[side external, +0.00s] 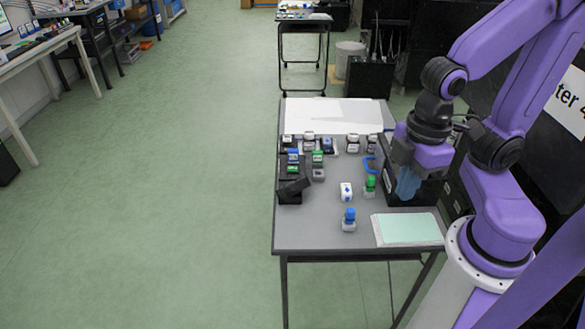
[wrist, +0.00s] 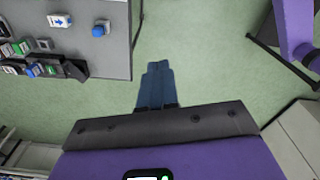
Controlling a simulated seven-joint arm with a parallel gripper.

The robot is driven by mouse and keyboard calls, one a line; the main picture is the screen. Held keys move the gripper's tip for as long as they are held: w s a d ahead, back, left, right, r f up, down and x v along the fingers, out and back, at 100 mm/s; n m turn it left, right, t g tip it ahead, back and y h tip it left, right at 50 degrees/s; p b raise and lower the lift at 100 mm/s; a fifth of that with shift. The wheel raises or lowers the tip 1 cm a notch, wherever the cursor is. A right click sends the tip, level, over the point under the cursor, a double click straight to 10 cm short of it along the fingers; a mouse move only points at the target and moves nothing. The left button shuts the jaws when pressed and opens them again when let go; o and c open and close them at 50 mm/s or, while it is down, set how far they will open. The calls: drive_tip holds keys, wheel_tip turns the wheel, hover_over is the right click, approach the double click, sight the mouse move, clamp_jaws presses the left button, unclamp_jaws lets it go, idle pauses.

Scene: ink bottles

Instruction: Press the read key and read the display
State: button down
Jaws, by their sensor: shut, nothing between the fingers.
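My gripper (side external: 407,186) is at the right side of the table, with its blue fingers shut and pointing down in front of a black box (side external: 425,195). In the wrist view the fingers (wrist: 157,85) are together and empty, over green floor beyond the table edge. The black box may be the reading device, but I cannot make out a read key or a display on it. My gripper hides part of it, and I cannot tell whether the fingers touch it.
A blue-capped bottle (side external: 348,219), a white block (side external: 346,191) and a green-capped bottle (side external: 370,186) stand left of my gripper. Several bottles and black holders (side external: 292,190) are farther left. A pale green pad (side external: 407,229) lies at the front right. The grey table (side external: 310,230) is clear at the front left.

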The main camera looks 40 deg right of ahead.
drive_tip(key=w+a+f+m+t+y, duration=0.1)
drive_tip(key=w+a+f+t, duration=0.2)
drive_tip(key=w, duration=0.9)
drive_tip(key=m+t+h, duration=0.2)
drive_tip(key=m+t, duration=0.1)
drive_tip(key=t, duration=0.3)
hover_over(294, 170)
wheel_tip(294, 170, down, 10)
drive_tip(key=shift+f, duration=0.15)
drive_tip(key=shift+f, duration=4.35)
drive_tip(key=shift+f, duration=0.15)
drive_tip(key=shift+f, duration=0.3)
